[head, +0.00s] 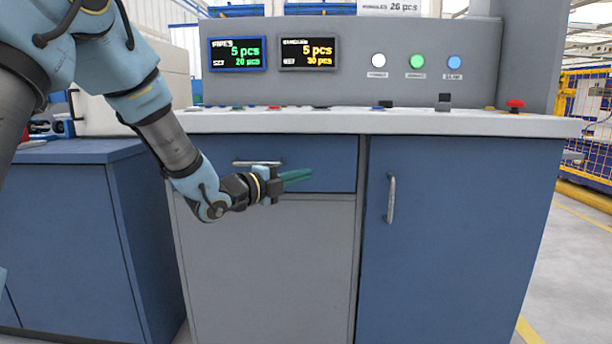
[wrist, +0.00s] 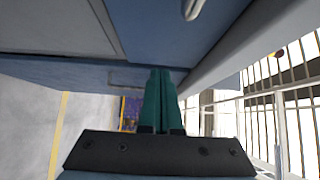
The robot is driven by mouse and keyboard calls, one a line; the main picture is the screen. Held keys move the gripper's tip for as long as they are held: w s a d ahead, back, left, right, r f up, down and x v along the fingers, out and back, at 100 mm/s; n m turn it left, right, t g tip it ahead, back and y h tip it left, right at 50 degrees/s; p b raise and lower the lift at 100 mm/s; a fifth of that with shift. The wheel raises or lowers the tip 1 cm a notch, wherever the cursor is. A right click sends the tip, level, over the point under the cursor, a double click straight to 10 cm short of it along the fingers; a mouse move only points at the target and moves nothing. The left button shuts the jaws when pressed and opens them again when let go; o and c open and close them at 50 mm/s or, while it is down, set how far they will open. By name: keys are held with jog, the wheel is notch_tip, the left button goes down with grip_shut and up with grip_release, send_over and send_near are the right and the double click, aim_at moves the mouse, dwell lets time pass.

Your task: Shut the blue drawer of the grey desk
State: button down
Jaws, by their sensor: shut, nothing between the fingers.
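The grey desk (head: 430,122) has a blue drawer (head: 335,155) at its upper left, under the worktop, with a horizontal metal handle (head: 240,163). In the head view the drawer front looks flush or almost flush with the desk; a small gap cannot be ruled out. My gripper (head: 308,174) is shut and empty. Its teal fingers point right, across the lower part of the drawer front, and hide some of it. The wrist view shows the fingers (wrist: 160,74) together, running along the blue front (wrist: 160,30). Whether they touch it cannot be told.
A blue door (head: 460,220) with a vertical handle (head: 391,200) is right of the drawer, and a grey panel (head: 270,260) is below it. A separate blue cabinet (head: 70,230) stands at left. The worktop edge (head: 400,124) overhangs the front. Floor at right is clear.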

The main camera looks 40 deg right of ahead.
jog(key=a, duration=0.8)
jog(key=shift+s+p, duration=0.15)
jog(key=shift+p, duration=0.15)
jog(key=w+a+f+n+t+y, duration=0.35)
jog(key=w+a+n, duration=0.2)
jog(key=a, duration=0.25)
jog(key=w+a+f+n+t+y, duration=0.2)
jog(key=w+a+n+y, duration=0.2)
jog(key=a+n, duration=0.25)
jog(key=w+a+f+n+t+y, duration=0.25)
jog(key=w+a+n+y, duration=0.2)
jog(key=a, duration=0.35)
jog(key=s+a+f+n+g+y, duration=0.3)
jog(key=s+a+n, duration=0.45)
jog(key=a, duration=0.35)
jog(key=s+a+f+n+g+y, duration=0.3)
jog(key=s+a+n, duration=0.3)
jog(key=a+n, duration=0.4)
notch_tip(320, 180, up, 32)
jog(key=s+a+g+p, duration=0.1)
jog(key=p, duration=3.1)
jog(key=shift+s+p, duration=0.3)
